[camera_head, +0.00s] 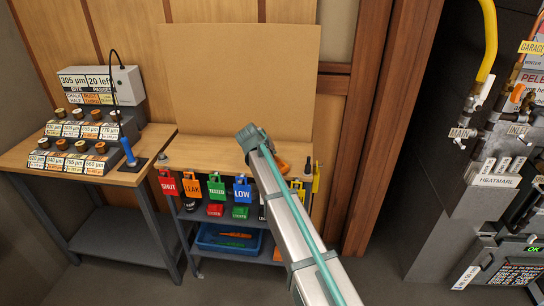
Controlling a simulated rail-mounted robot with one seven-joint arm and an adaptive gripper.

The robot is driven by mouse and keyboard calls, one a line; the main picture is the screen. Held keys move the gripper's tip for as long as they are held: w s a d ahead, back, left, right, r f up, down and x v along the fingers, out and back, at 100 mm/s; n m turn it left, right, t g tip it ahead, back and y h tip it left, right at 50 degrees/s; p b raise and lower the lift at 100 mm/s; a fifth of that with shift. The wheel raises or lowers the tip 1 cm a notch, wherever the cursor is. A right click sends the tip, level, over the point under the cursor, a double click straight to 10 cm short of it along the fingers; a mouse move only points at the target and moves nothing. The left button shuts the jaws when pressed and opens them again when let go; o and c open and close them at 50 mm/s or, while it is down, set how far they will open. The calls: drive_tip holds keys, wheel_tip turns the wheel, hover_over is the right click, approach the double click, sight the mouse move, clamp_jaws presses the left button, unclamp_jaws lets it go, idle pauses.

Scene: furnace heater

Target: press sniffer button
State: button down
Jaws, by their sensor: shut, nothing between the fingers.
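A blue wand-like probe (128,152), which may be the sniffer, stands tilted on a small black base (132,165) at the right end of the left table. A thin black cable arcs up from it towards a grey box (124,82). No button on the probe can be made out at this size. My arm (300,225) reaches up from the lower right, a silver link with a teal line along it, across the middle workbench. Its upper visible end lies in front of the bench, well to the right of the probe. No gripper fingers can be made out.
The left table (30,155) holds tiered racks of labelled knobs (85,145). The middle bench (205,150) has a tan backboard (240,75), coloured hanging tags (217,187) and a blue bin (225,238) below. Grey machinery with a yellow hose (489,45) stands right. Floor shows between.

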idle(0.3)
drive_tip(key=shift+r+p, duration=0.4)
drive_tip(key=shift+r, duration=0.5)
drive_tip(key=shift+r, duration=0.1)
wheel_tip(320, 180, up, 6)
drive_tip(key=shift+f+p, duration=0.15)
drive_tip(key=shift+p, duration=0.95)
